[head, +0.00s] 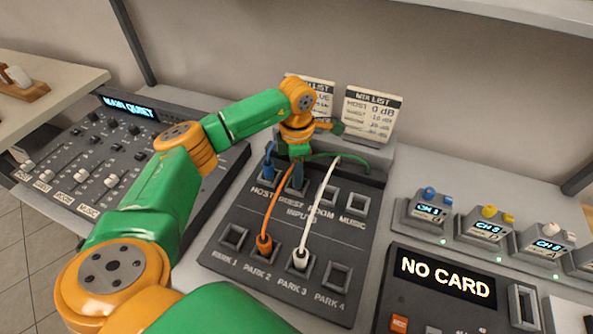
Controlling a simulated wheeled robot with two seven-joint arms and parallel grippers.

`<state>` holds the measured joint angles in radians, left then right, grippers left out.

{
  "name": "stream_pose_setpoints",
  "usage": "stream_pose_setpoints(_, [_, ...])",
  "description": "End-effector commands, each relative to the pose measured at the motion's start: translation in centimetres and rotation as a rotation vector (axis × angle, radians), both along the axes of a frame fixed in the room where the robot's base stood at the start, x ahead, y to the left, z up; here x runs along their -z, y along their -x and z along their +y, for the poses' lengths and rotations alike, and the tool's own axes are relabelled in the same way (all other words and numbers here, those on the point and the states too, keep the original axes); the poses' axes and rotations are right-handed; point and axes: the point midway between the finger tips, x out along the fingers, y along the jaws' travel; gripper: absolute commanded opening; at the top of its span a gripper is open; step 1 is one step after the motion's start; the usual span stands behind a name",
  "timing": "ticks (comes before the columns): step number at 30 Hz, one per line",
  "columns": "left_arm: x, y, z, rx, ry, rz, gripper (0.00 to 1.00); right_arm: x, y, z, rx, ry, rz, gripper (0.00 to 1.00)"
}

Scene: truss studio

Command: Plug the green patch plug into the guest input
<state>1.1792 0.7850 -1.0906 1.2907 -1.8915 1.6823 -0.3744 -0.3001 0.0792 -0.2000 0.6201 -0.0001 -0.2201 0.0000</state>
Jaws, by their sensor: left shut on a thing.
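My left gripper (297,178) is shut, pointing down over the guest input of the dark patch panel (222,258). A green cable (345,157) runs from the gripper to the right along the panel's back. The green patch plug itself is hidden by the fingers, and so is the guest socket, so I cannot tell whether the plug is seated. The GUEST label shows just below the fingers. A blue plug (268,167) stands in the host input. The room and music inputs are empty. My right gripper is not in view.
An orange plug (264,243) stands in park 2 and a white plug (300,260) in park 3; their cables rise close to the gripper. Park 1 and park 4 are empty. Two list cards (372,114) stand behind. A mixer (95,150) lies left, a NO CARD unit (449,278) right.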

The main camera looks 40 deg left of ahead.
Motion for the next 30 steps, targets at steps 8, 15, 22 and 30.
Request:
stream_pose_setpoints(8, [0.4, 0.0, 0.0, 0.000, 0.000, 0.000, 0.44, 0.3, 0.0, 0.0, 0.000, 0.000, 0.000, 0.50])
stream_pose_setpoints(15, [0.4, 0.0, 0.0, 0.000, 0.000, 0.000, 0.44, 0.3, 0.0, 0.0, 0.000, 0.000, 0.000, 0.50])
stream_pose_setpoints(22, [-1.2, 0.0, 0.0, 0.000, 0.000, 0.000, 0.44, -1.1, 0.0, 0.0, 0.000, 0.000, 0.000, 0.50])
stream_pose_setpoints(30, [-4.4, -0.1, 0.0, 0.000, 0.000, -0.001, 0.44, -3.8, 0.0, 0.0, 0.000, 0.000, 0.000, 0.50])
